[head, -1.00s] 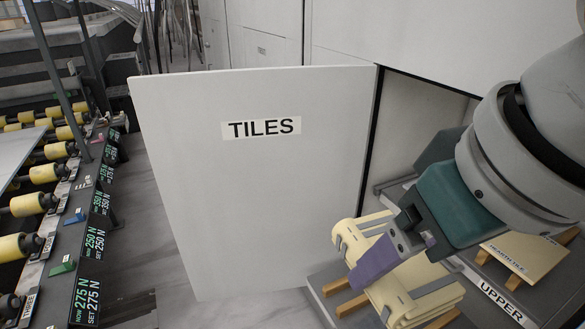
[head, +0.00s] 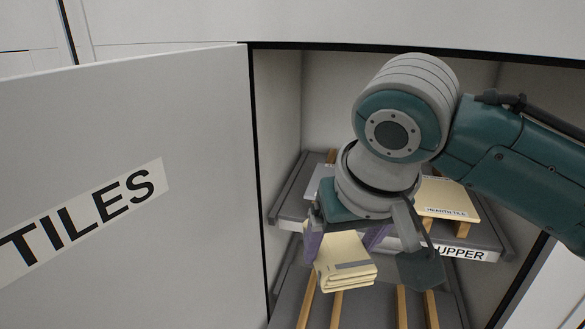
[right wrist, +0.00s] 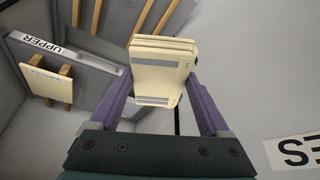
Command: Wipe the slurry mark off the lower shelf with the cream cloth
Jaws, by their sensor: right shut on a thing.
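The folded cream cloth (head: 343,262), with grey stripes, hangs in my right gripper (head: 345,240). The right wrist view shows the cloth (right wrist: 163,65) between the two purple fingers (right wrist: 158,108). In the head view it is in front of the upper shelf's edge and over the lower shelf (head: 370,308), a grey board with wooden slats. I cannot tell whether the cloth touches that shelf. No slurry mark shows; the cloth and arm hide part of the lower shelf. My left gripper is out of view.
The upper shelf (head: 480,237), labelled UPPER, holds a cream hearth tile (head: 447,198) on wooden slats. The open white door (head: 130,260), labelled TILES, stands at the left. Cabinet walls close in on both sides of the shelves.

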